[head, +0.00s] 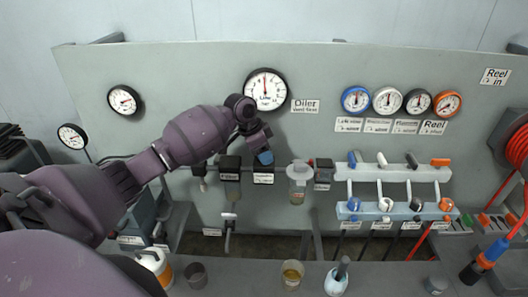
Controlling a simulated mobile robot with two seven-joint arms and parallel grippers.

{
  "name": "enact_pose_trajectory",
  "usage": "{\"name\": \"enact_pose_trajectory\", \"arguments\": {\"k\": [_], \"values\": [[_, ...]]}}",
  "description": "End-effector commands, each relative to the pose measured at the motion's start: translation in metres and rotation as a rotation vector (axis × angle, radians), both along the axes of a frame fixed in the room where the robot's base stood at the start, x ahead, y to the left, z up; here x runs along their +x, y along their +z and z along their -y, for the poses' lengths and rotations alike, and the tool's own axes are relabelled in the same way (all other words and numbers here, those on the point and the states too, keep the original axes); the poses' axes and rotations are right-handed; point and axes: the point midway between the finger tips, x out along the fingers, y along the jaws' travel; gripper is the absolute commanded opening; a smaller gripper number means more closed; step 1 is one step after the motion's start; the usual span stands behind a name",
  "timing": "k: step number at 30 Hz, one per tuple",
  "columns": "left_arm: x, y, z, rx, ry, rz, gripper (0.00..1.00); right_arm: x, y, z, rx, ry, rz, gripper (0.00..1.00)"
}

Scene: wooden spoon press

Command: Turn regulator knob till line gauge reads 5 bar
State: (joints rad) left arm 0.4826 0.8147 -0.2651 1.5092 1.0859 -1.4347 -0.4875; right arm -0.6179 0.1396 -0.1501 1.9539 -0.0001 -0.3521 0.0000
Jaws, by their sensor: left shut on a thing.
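The line gauge (265,88) is the large white dial with a black rim on the grey panel. Its needle points about straight up; the scale numbers are too small to read surely. The blue regulator knob (265,158) sits below the gauge, above a black labelled block (263,174). My left gripper (264,149) reaches down from above and is shut on this knob. The fingers and my wrist hide the knob's upper part. My right gripper is not in view.
Black-bodied filter units and a clear bowl (299,184) flank the regulator. Smaller coloured gauges (356,99) and a rack of valves (398,207) are at right. Cups (292,276) stand on the front ledge. A red hose reel (515,147) is at far right.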

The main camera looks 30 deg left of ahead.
Motion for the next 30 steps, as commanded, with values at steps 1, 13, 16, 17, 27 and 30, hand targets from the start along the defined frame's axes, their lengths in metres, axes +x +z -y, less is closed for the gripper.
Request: {"name": "enact_pose_trajectory", "arguments": {"k": [1, 13, 16, 17, 27, 30], "values": [[0.0002, 0.0007, -0.0005, 0.000, -0.004, 0.000, 0.27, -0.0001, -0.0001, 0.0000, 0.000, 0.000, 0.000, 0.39], [0.0002, 0.0006, -0.0006, 0.001, -0.010, 0.000, 0.27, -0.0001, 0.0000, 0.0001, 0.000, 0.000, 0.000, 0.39], [0.0001, 0.0005, -0.0006, 0.001, -0.010, 0.000, 0.61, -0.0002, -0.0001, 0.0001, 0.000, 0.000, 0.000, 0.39], [0.0001, 0.0005, -0.0006, 0.001, -0.010, 0.000, 0.66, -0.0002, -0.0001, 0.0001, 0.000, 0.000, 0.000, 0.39], [0.0000, 0.0006, -0.0005, 0.001, -0.010, 0.000, 0.76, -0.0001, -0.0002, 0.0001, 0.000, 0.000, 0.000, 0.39], [-0.0011, 0.0050, -0.0022, 0.002, -0.010, 0.001, 0.76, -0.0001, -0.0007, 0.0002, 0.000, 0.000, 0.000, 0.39]]}}
